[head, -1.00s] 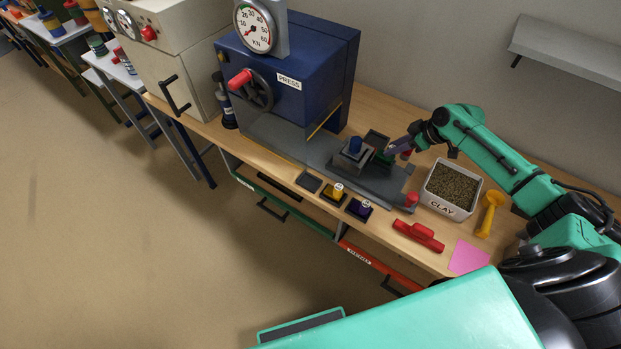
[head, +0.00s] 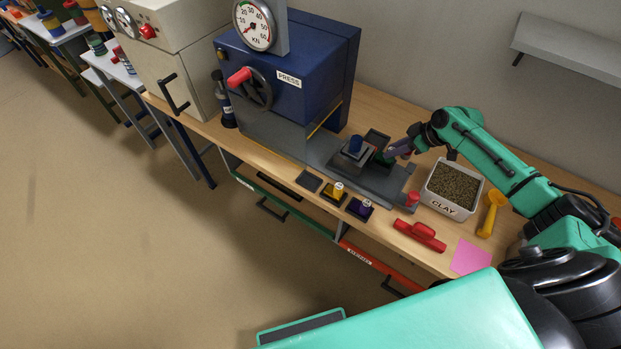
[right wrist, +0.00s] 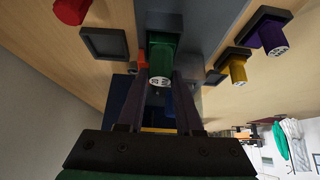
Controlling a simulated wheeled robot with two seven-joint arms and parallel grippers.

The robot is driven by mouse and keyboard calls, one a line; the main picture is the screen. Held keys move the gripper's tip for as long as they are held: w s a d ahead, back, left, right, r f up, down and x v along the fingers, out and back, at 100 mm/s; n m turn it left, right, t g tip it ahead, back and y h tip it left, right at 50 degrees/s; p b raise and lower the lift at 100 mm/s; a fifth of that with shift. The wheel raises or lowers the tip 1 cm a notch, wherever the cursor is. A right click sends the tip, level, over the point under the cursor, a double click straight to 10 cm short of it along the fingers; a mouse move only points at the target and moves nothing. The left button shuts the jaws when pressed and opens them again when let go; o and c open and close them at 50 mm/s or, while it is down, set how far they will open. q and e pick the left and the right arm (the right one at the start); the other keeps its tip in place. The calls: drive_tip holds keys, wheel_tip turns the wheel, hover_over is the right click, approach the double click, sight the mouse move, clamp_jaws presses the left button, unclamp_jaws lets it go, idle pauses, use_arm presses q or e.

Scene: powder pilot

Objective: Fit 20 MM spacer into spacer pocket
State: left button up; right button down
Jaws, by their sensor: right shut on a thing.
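A green spacer (right wrist: 162,58) with a white printed label sits between the two fingers of my right gripper (right wrist: 163,85) in the right wrist view. The label is too small to read surely. In the right wrist view a dark square recess (right wrist: 158,18) lies just beyond the spacer. I cannot tell whether the spacer touches it. My left gripper is not in view.
Yellow (head: 336,189) and purple (head: 361,207) spacers stand on dark pads, beside an empty pad (head: 309,181). The blue press (head: 300,75) stands left. A clay box (head: 451,190), yellow scoop (head: 490,213) and red-handled tool (head: 420,235) lie right. A dark tray (head: 376,139) lies behind the block.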

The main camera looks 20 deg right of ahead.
drive_tip(key=shift+f, duration=0.3)
drive_tip(key=c, duration=0.5)
unclamp_jaws()
drive_tip(key=shift+c, duration=1.3)
wheel_tip(320, 180, up, 7)
drive_tip(key=p, duration=0.6)
drive_tip(key=shift+r, duration=0.1)
